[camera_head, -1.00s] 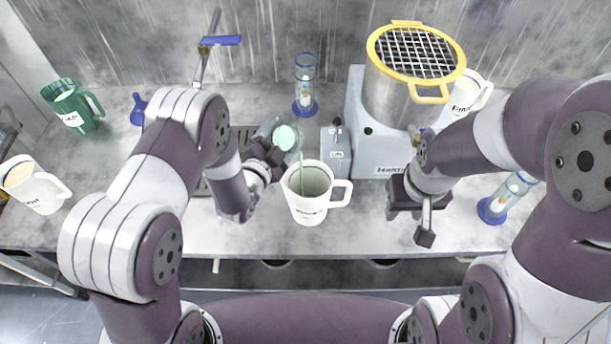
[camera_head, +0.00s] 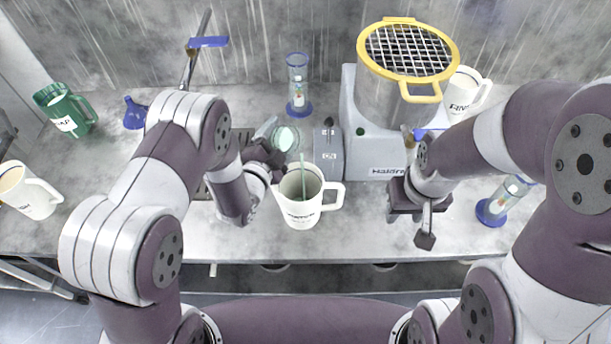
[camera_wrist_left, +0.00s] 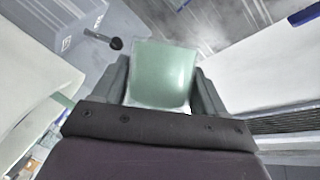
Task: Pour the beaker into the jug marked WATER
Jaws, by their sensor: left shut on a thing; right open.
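My left gripper (camera_head: 266,158) is shut on a clear beaker (camera_head: 287,138) holding pale green liquid. The beaker is tilted, its mouth above the back of a white jug (camera_head: 301,212). A thin green stream (camera_head: 302,168) runs down from it into the jug's open mouth. The jug stands upright at the middle of the bench, handle to the right; its print is too small to read. In the left wrist view the beaker (camera_wrist_left: 163,75) sits between the fingers. My right gripper (camera_head: 412,220) is open and empty, right of the jug.
A grey box (camera_head: 328,150) with a switch stands close behind the jug. A machine (camera_head: 385,162) with a yellow-rimmed sieve (camera_head: 408,50) is behind right.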

